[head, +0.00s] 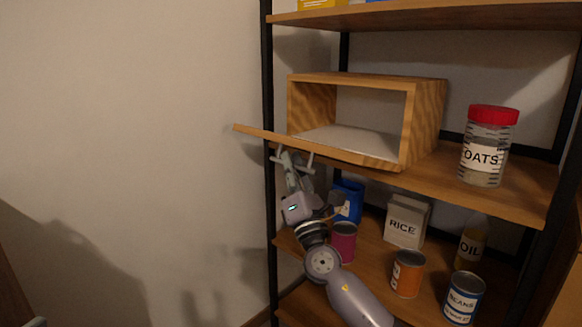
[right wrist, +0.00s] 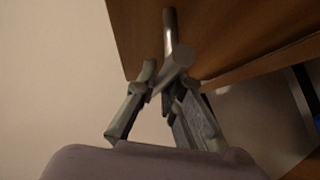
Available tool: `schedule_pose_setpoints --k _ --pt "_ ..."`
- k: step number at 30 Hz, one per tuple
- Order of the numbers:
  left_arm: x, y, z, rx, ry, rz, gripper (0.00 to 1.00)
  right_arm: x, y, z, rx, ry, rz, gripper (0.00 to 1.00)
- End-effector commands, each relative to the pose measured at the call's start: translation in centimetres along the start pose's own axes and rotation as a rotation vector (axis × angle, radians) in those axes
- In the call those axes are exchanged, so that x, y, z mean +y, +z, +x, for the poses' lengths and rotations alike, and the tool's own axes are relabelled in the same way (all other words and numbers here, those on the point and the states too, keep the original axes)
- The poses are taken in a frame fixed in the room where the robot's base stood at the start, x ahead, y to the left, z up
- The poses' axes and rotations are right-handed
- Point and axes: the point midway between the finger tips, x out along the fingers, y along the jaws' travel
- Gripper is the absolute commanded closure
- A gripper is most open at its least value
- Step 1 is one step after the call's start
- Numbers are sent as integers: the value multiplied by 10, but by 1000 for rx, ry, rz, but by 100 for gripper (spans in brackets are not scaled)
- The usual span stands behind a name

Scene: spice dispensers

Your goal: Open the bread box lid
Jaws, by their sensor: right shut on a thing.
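The bread box (head: 426,120) is a wooden box on the middle shelf, with its front open and its pale inside floor showing. Its wooden lid (head: 325,149) is folded down at the front, near level, and juts out past the shelf edge. A grey bar handle (right wrist: 171,35) is on the lid's face, which is now underneath. My right gripper (head: 292,162) is below the lid and shut on this handle. In the right wrist view the fingers (right wrist: 166,82) close around the bar. My left gripper is not in view.
An oats jar (head: 483,157) with a red cap stands right of the box. Below are a rice box (head: 407,221), an oil bottle (head: 471,246), a beans can (head: 463,298), an orange can (head: 407,274) and a magenta can (head: 343,242) near my right arm. Left of the rack is bare wall.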

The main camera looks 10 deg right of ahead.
Motion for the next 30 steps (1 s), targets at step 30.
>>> schedule_pose_setpoints --k 30 --pt "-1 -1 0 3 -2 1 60 0 0 -2 1 0 0 70"
